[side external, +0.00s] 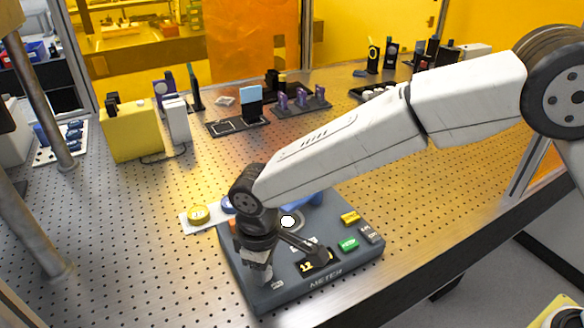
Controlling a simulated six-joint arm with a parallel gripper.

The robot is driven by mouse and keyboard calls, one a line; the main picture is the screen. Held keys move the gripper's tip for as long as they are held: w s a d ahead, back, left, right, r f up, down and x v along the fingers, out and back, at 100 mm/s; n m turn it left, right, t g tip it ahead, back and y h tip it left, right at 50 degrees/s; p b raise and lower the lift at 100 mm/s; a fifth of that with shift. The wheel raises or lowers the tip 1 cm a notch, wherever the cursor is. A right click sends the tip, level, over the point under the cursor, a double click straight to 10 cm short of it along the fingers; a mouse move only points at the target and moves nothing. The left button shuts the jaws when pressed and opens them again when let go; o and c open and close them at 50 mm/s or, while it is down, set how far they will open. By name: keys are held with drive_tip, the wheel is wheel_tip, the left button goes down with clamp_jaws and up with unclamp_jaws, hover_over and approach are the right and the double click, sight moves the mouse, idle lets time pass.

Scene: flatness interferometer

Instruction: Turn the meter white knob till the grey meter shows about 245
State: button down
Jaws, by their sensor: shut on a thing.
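The dark grey meter (345,284), a box lettered METER on its front, sits at the front of the perforated table. Its black display (318,263) shows yellow digits; I can make out "12", but a dark rod-like part crosses above it and the rest is not readable. A white round top (288,221) in a grey ring shows on the meter just right of my wrist. My gripper (258,274) points down at the meter's left front and is shut on a small part there. The fingers mostly hide that part, so I cannot tell its colour.
A green button (348,244), a yellow button (350,218) and a grey block (371,235) stand on the meter's right side. A yellow round piece (199,212) lies on a white plate to the left. A yellow box (130,130) stands farther back. The left front table is clear.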

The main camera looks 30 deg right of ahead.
drive_tip(key=shift+m, duration=1.2)
drive_tip(key=shift+c, duration=1.4)
unclamp_jaws()
drive_tip(key=shift+r, duration=0.1)
drive_tip(key=shift+a+r, duration=0.1)
drive_tip(key=shift+r, duration=3.75)
